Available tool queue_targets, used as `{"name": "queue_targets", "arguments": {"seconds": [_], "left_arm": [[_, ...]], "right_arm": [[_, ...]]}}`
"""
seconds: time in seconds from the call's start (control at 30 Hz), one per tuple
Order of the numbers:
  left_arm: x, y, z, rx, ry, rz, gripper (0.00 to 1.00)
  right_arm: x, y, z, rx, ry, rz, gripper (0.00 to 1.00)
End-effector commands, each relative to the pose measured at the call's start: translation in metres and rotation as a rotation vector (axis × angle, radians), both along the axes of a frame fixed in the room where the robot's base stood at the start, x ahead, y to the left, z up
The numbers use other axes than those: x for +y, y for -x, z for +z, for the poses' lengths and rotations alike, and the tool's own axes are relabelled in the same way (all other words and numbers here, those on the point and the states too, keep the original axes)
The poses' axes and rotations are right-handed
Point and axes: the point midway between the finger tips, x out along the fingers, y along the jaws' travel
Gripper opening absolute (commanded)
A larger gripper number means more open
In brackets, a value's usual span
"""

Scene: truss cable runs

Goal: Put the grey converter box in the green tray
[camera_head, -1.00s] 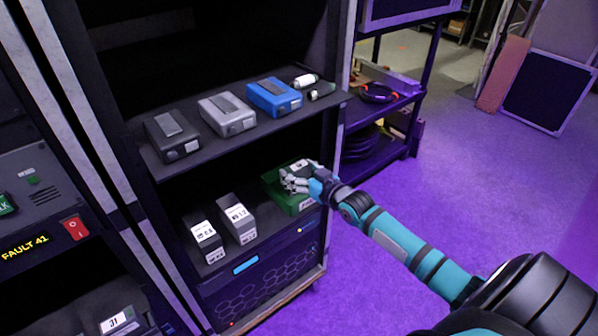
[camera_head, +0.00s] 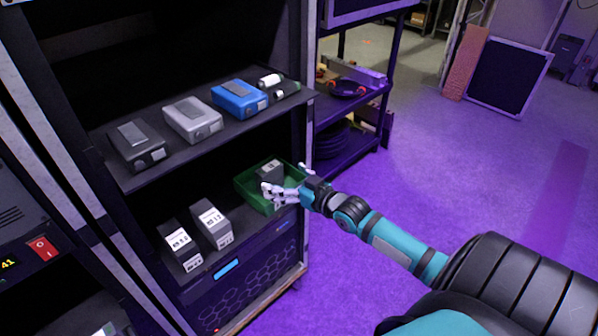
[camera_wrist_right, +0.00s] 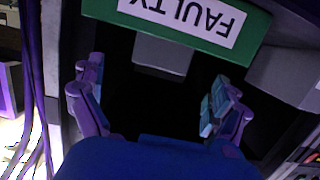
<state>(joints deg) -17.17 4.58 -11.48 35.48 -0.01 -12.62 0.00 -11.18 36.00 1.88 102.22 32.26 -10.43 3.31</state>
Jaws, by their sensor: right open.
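A grey box (camera_head: 270,171) with a light label sits inside the green tray (camera_head: 243,189) at the right end of the lower shelf. My right gripper (camera_head: 284,179) is open at the tray's near right side, its fingers spread and apart from the box. In the right wrist view, the tray's wall (camera_wrist_right: 235,45) carries an upside-down FAULTY label, and part of a grey box (camera_wrist_right: 162,55) shows past its edge, beyond the open fingers (camera_wrist_right: 155,105). A light grey box (camera_head: 190,121) of another shape lies on the upper shelf. My left gripper is out of view.
The upper shelf also holds a dark box (camera_head: 136,147), a blue box (camera_head: 238,98) and small white cylinders (camera_head: 270,81). Two labelled boxes (camera_head: 211,224) (camera_head: 180,247) stand left of the tray. A rack post (camera_head: 303,110) rises close behind my gripper. The floor at right is clear.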

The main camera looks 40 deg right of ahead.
Motion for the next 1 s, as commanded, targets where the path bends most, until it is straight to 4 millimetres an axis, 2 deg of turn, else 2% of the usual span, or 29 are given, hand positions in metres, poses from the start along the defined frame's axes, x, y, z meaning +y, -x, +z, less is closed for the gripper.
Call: {"name": "queue_targets", "arguments": {"seconds": [0.1,0.3,0.57,0.67,0.77,0.87,0.9,0.97,1.0], "left_arm": [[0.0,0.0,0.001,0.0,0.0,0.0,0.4],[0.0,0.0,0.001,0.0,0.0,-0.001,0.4],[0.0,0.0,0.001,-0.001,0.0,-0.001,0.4],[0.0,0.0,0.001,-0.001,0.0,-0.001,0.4],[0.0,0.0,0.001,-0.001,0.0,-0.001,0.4],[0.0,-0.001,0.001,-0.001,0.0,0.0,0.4],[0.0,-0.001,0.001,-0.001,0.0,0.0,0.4],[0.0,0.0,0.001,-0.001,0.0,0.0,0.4],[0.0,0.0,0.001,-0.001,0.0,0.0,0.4]], "right_arm": [[-0.002,0.026,0.004,0.002,-0.001,0.001,1.0],[-0.004,0.051,0.009,0.002,-0.001,0.0,1.0],[-0.005,0.058,0.011,-0.002,-0.001,0.0,1.0],[-0.008,0.058,0.003,0.012,-0.001,-0.009,1.0],[-0.018,0.064,-0.037,0.078,0.004,-0.046,1.0],[-0.031,0.082,-0.112,0.207,0.018,-0.105,1.0],[-0.034,0.095,-0.149,0.274,0.025,-0.128,1.0],[-0.033,0.12,-0.206,0.38,0.038,-0.153,1.0],[-0.029,0.138,-0.242,0.452,0.047,-0.163,1.0]]}}
